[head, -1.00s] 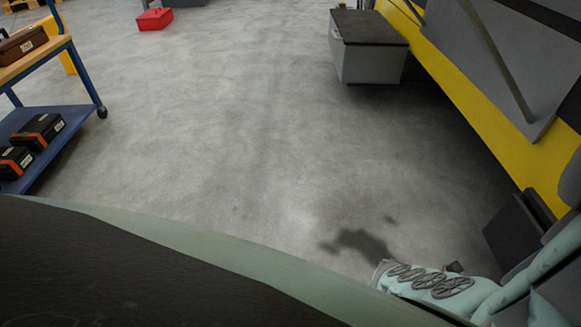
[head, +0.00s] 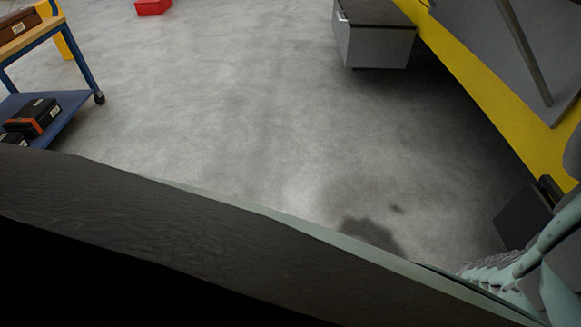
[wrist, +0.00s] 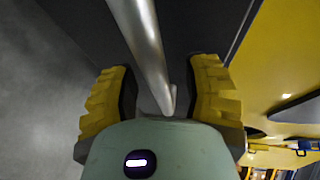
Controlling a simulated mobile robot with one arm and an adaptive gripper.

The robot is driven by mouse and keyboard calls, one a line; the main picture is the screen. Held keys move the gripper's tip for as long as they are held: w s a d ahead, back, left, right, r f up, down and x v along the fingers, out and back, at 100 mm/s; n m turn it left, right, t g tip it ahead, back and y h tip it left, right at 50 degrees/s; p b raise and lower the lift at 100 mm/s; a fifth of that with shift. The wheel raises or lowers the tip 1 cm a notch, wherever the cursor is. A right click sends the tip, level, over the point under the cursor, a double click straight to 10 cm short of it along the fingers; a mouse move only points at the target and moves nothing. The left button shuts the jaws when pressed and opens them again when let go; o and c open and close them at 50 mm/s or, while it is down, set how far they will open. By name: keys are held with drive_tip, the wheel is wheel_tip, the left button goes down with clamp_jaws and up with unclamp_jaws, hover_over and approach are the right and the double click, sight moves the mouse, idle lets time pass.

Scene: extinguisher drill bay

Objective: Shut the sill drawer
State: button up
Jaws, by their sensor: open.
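A grey box-like drawer (head: 380,46) with a dark top juts out from the lower yellow side of the vehicle at the upper right of the head view. A small pale handle (head: 343,17) shows on its left face. My gripper (wrist: 162,78) is open in the wrist view, its two yellow ridged fingers apart. A silver metal bar (wrist: 140,30) runs down between the fingers. I cannot tell whether they touch it, or whether it is the drawer's handle. My gripper is out of the head view.
A blue trolley (head: 75,62) with cases stands at the left, and a red box (head: 154,6) lies at the far end. A dark panel (head: 523,214) is near the yellow side (head: 480,85) at the right. The grey floor (head: 240,120) between is clear.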

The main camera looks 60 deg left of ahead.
drive_tip(key=shift+d, duration=0.2)
drive_tip(key=shift+a, duration=0.2)
clamp_jaws()
idle(0.4)
